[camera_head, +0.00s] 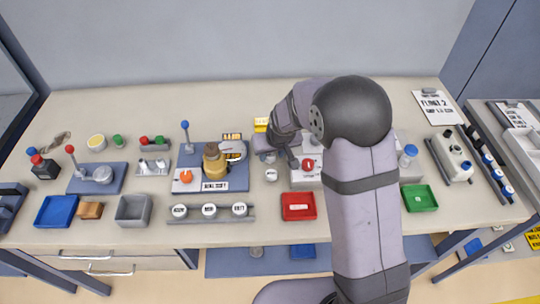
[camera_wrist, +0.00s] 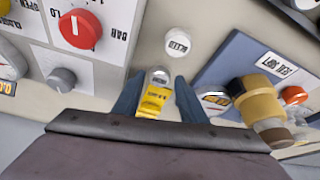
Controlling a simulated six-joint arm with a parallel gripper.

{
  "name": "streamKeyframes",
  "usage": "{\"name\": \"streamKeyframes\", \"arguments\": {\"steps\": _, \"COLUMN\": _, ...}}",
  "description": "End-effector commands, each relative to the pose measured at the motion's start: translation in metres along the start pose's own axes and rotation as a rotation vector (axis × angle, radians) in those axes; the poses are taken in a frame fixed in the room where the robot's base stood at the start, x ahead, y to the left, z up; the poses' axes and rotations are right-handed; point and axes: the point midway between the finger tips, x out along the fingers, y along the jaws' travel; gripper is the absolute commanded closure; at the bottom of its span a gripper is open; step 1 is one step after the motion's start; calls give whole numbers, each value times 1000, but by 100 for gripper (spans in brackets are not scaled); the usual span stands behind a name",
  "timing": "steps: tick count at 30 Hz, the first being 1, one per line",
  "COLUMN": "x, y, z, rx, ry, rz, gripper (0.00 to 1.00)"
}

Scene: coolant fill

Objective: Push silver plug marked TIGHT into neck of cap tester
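My gripper (camera_wrist: 159,80) is open, its two blue-grey fingers pointing down. A silver round-topped piece (camera_wrist: 158,76) shows between the fingertips, with a yellow lettered tag (camera_wrist: 154,101) beside it. Its marking is too small to read, and gaps seem to remain at both fingers. A white-topped plug with dark lettering (camera_wrist: 178,43) stands apart, just beyond the fingertips; it also shows in the head view (camera_head: 271,175). A brass-coloured neck (camera_head: 213,160) stands on a blue base (camera_head: 239,181), apparently the cap tester; the neck also shows in the wrist view (camera_wrist: 261,100). My arm hides part of the gripper in the head view.
A white panel with a red knob (camera_wrist: 80,29) is close on one side of the gripper. An orange knob (camera_head: 186,176) sits on the blue base. A rack of lettered caps (camera_head: 210,211) and a red tray (camera_head: 298,206) lie nearer the front edge.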

Motion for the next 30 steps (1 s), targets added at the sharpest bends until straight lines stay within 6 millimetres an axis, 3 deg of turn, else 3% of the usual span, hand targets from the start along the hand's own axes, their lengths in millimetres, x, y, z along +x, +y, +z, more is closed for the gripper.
{"name": "streamKeyframes", "arguments": {"steps": 9, "x": 27, "y": -1, "z": 0, "rx": 0, "ry": -1, "rz": 0, "gripper": 62}}
{"name": "streamKeyframes", "arguments": {"steps": 19, "x": 31, "y": -1, "z": 0, "rx": 0, "ry": 1, "rz": 0, "gripper": 62}}
{"name": "streamKeyframes", "arguments": {"steps": 23, "x": 30, "y": -1, "z": 0, "rx": 0, "ry": 1, "rz": 0, "gripper": 93}}
{"name": "streamKeyframes", "arguments": {"steps": 30, "x": 30, "y": -1, "z": 0, "rx": 0, "ry": 2, "rz": 0, "gripper": 94}}
